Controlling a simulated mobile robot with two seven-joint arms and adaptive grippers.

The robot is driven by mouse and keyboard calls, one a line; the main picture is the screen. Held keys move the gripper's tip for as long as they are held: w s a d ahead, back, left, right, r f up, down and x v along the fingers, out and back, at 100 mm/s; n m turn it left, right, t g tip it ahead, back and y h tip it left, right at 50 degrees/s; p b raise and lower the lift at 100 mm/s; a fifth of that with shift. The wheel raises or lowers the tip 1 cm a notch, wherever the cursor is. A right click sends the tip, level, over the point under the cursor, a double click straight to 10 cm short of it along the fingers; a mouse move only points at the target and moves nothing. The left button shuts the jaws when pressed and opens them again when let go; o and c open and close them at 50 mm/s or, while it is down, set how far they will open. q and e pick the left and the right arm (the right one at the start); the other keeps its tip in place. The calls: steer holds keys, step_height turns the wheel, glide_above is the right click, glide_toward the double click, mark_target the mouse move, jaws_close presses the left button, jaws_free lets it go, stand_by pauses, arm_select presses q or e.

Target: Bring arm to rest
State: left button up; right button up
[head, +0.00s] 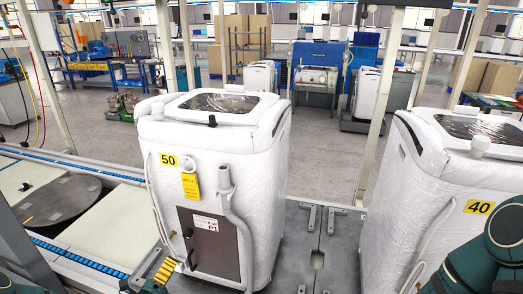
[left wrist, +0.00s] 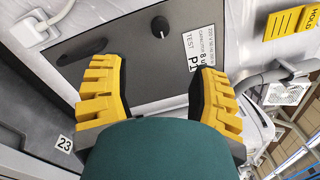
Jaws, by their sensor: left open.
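My left gripper (head: 165,262) is low in the head view, in front of the lower left of the white machine marked 50 (head: 262,150). In the left wrist view my left gripper (left wrist: 158,75) has its two yellow fingers spread wide with nothing between them. Beyond them is the machine's grey panel (left wrist: 135,65) with a dark knob and a white label (left wrist: 196,43). Whether the fingers touch the panel I cannot tell. My right arm (head: 490,255) shows at the lower right of the head view; its gripper is out of frame.
A second machine marked 40 (head: 405,200) stands at the right. A grey hose (head: 238,225) runs down the front of the first machine. A conveyor with a round dark plate (head: 55,200) lies at the left. Open grey floor (head: 330,150) stretches behind.

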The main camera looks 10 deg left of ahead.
arm_select(q)
steer(key=s+d+f+m+g+h+b, duration=0.1)
steer(key=s+d+f+m+g+h, duration=0.15)
steer(key=d+m+g+h, duration=0.6)
steer(key=s+d+f+m+g+h+b, duration=0.1)
steer(key=s+d+f+m+h+b, duration=0.15)
steer(key=d+m, duration=0.7)
steer(key=s+d+f+m+g+y+b, duration=0.2)
steer(key=s+d+f+m+g+y, duration=0.1)
steer(key=s+d+f+m+g, duration=0.35)
steer(key=s+d+f+m+g+y+b, duration=0.1)
steer(key=s+d+f+m+g+y, duration=0.15)
steer(key=s+m+g, duration=0.55)
steer(key=w+f+m+t+y+b, duration=0.1)
steer(key=w+m+t, duration=0.1)
steer(key=m, duration=0.4)
steer(key=w+d+f+m+t+y+b, duration=0.1)
steer(key=w+m+t+y, duration=0.1)
steer(key=m+t, duration=0.3)
steer(key=shift+w+m, duration=0.85)
steer(key=shift+m, duration=0.4)
steer(key=shift+c, duration=0.4)
